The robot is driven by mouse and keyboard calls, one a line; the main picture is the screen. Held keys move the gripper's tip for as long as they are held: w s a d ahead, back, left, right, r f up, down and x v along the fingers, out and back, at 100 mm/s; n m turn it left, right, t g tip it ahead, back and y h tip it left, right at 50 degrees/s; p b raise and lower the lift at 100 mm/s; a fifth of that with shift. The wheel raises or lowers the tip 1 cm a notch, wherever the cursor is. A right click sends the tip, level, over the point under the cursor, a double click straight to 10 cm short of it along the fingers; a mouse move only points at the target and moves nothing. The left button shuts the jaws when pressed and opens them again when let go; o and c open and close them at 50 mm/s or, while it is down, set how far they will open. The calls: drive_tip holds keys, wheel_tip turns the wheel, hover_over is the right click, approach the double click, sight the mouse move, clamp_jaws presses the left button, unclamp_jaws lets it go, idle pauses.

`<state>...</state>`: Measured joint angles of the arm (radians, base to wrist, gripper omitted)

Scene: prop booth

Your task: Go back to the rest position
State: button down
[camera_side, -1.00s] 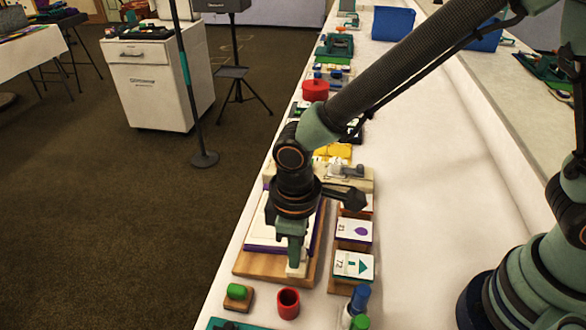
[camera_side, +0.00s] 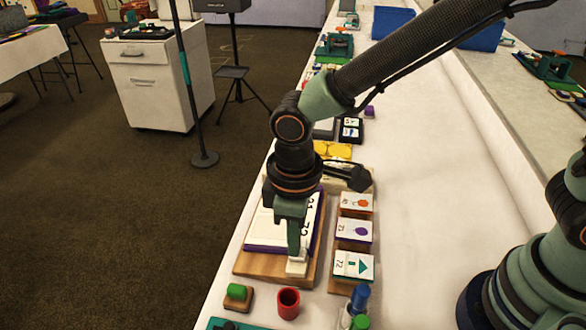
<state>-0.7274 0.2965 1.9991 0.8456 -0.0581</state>
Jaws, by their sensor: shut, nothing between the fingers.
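My gripper (camera_side: 297,252) points down over the near end of a wooden board (camera_side: 262,266) on the white table. Its jaws are shut and hold nothing. A small white block (camera_side: 296,267) sits right at the fingertips; I cannot tell whether they touch it. A purple-edged white pad (camera_side: 262,232) with dark figures lies on the board, partly hidden behind my gripper. My arm reaches in from the upper right.
Right of the board is a rack of picture cards (camera_side: 353,265). In front stand a red cup (camera_side: 288,303), a green-topped stamp (camera_side: 237,295) and a blue-capped bottle (camera_side: 360,298). Yellow pieces (camera_side: 333,150) lie behind.

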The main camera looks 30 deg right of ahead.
drive_tip(key=d+r+m+t, duration=0.2)
drive_tip(key=d+r+m, duration=0.2)
drive_tip(key=d+r, duration=0.3)
drive_tip(key=d+r+m+t, duration=0.3)
drive_tip(key=d+r+m, duration=0.2)
drive_tip(key=d, duration=1.3)
wheel_tip(320, 180, up, 2)
drive_tip(key=shift+d+r+t, duration=0.1)
drive_tip(key=shift+d+t, duration=0.1)
drive_tip(key=shift+t, duration=0.1)
